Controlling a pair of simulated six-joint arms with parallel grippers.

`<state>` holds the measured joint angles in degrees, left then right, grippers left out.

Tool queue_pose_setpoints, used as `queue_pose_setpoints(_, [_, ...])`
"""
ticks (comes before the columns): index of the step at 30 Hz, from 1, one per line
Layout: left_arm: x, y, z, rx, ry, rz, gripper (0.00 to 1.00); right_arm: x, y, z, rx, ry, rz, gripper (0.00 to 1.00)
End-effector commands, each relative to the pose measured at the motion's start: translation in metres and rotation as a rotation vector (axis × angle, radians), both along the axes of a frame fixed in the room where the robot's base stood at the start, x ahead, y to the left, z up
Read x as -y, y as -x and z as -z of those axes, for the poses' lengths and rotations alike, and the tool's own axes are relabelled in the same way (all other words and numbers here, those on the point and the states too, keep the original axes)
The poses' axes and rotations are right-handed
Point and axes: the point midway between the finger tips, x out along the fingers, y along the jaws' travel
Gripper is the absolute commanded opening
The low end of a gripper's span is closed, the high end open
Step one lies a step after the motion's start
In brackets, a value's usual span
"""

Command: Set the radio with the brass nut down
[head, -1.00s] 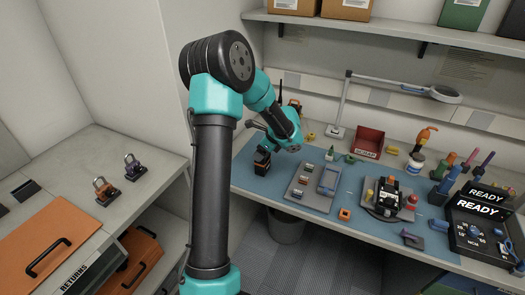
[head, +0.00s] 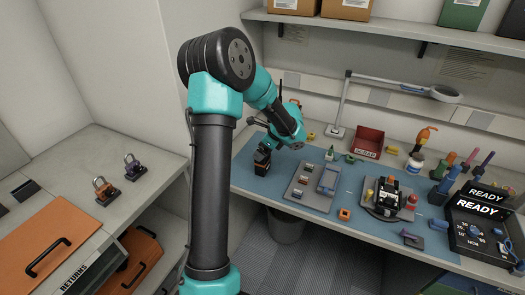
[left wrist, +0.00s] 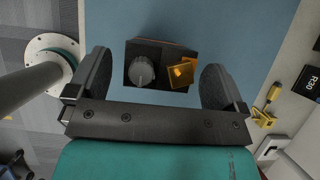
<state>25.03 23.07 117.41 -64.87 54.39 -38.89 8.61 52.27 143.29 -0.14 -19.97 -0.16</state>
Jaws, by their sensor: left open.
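A black radio with an orange band (head: 262,160) stands on the left part of the blue mat (head: 345,206), below my left gripper (head: 268,145). In the left wrist view the radio (left wrist: 160,52) shows from above, with a grey ribbed knob (left wrist: 142,70) and an amber-yellow piece (left wrist: 181,73). I cannot tell whether that piece is the brass nut. My left gripper (left wrist: 155,85) is open, one finger on each side of the radio, with gaps showing between. My right gripper is not in view.
A grey tray with small parts (head: 303,196) lies right of the radio. A red bin (head: 368,142) and a magnifier lamp (head: 343,105) stand behind. A black fixture (head: 388,196) and a READY box (head: 480,230) are further right. Bare mat lies in front of the radio.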

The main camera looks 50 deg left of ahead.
Motion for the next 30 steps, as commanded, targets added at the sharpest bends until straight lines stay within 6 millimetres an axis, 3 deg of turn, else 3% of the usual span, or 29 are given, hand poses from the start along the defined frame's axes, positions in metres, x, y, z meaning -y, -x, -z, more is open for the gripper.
queue_pose_setpoints(15, [0.04, -0.02, -0.079, 0.003, 0.0, 0.001, 0.98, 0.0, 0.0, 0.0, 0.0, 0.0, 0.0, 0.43])
queue_pose_setpoints(21, [0.046, -0.023, -0.091, 0.001, 0.001, 0.001, 0.98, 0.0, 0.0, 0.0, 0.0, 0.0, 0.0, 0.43])
queue_pose_setpoints(30, [0.046, -0.022, -0.091, 0.0, 0.0, 0.001, 0.98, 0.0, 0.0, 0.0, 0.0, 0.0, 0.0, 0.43])
